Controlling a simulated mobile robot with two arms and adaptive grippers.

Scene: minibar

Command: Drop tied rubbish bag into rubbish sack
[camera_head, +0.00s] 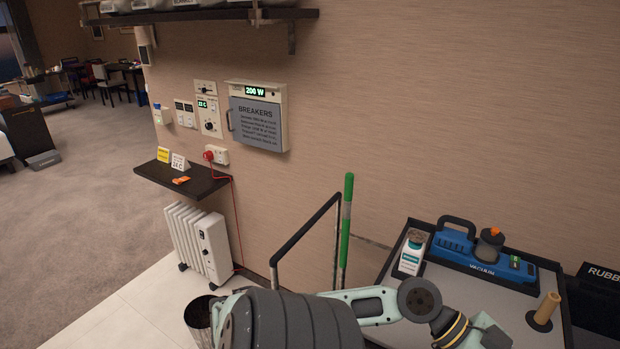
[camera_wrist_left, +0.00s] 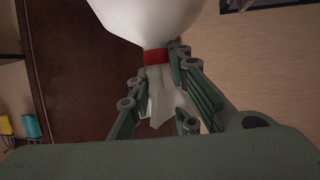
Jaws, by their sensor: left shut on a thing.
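In the left wrist view a white tied bag (camera_wrist_left: 150,18) fills the top middle. A red band (camera_wrist_left: 158,57) is around its neck, and its gathered tail hangs below. My left gripper (camera_wrist_left: 162,88) is shut on the bag's neck and tail, with fingers on both sides. The bag and the fingers do not show in the head view, where only an arm of mine crosses the bottom. At the right edge of the head view is a black container (camera_head: 600,300) with a cut-off label starting "RUBB"; its inside is hidden. My right gripper is not in view.
A cart (camera_head: 390,262) bears a blue vacuum (camera_head: 470,250), a white bottle (camera_head: 411,255) and a tan upright peg (camera_head: 546,308). A green pole (camera_head: 346,215) stands beside its dark handle. A white radiator (camera_head: 200,240) stands by the wall.

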